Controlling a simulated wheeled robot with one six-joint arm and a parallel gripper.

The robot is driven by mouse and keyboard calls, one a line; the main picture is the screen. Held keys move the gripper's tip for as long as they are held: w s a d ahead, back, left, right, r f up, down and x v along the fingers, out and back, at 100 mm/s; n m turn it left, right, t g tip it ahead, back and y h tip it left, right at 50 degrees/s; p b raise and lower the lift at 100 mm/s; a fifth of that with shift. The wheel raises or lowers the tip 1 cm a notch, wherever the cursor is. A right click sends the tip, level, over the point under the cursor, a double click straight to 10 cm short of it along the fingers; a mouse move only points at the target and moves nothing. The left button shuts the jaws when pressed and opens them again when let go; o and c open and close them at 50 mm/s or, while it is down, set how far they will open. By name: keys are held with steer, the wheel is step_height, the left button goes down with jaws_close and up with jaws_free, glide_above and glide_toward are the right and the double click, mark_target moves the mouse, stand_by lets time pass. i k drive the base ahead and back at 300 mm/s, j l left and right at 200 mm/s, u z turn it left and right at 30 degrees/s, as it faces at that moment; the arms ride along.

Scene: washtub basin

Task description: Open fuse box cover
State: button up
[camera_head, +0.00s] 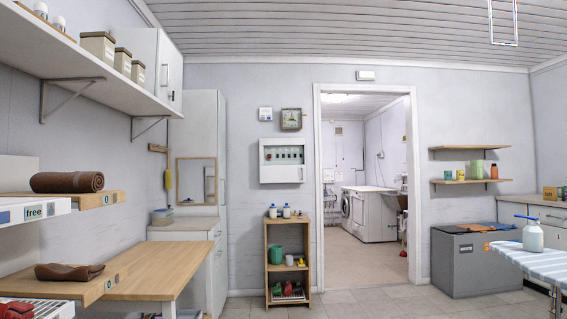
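The fuse box (282,160) is a white rectangular box on the far grey wall, left of the open doorway. A row of dark switches shows across its upper middle, and its lower part is plain white. At this distance I cannot tell whether its cover is clear and shut or stands open. My gripper is not in view.
A small wooden shelf unit (267,262) with bottles on top stands on the floor below the fuse box. A wooden table (165,262) and wall shelves (45,63) fill the left. A grey chest (445,262) and ironing board (535,263) stand right. The middle floor (375,303) is clear.

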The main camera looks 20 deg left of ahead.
mark_target(268, 174)
steer(key=i+j+u, duration=0.2)
steer(key=i+u, duration=0.2)
steer(key=i, duration=0.2)
steer(key=i+u, duration=0.25)
steer(key=i, duration=3.2)
